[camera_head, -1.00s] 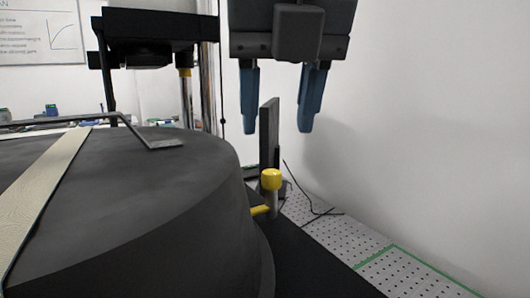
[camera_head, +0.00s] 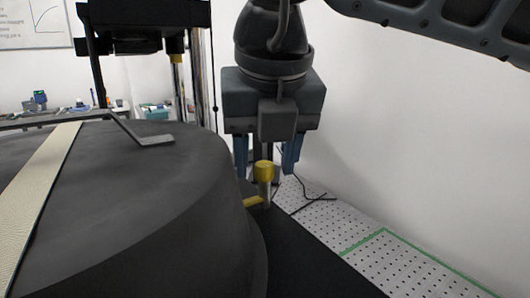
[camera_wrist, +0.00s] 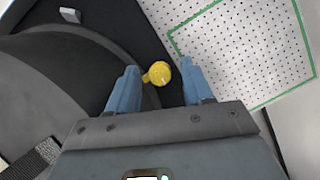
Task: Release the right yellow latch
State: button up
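The yellow latch (camera_head: 264,171) stands upright at the right side of the large dark round housing (camera_head: 150,215). It has a yellow cap on a grey post and a yellow arm (camera_head: 252,202) pointing at the housing. In the wrist view the yellow cap (camera_wrist: 160,73) lies between the two blue fingertips, slightly beyond them. My gripper (camera_head: 266,165) is open, pointing down around the latch top, with a finger on each side. In the wrist view my gripper (camera_wrist: 158,72) shows gaps beside the cap, so no grasp is seen.
A perforated white plate (camera_head: 330,225) with a green outline lies to the right. A pale strap (camera_head: 45,195) and a bent metal bracket (camera_head: 145,138) are on the housing. A dark stand with a vertical post (camera_head: 180,100) rises behind. A white wall bounds the right.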

grip_shut()
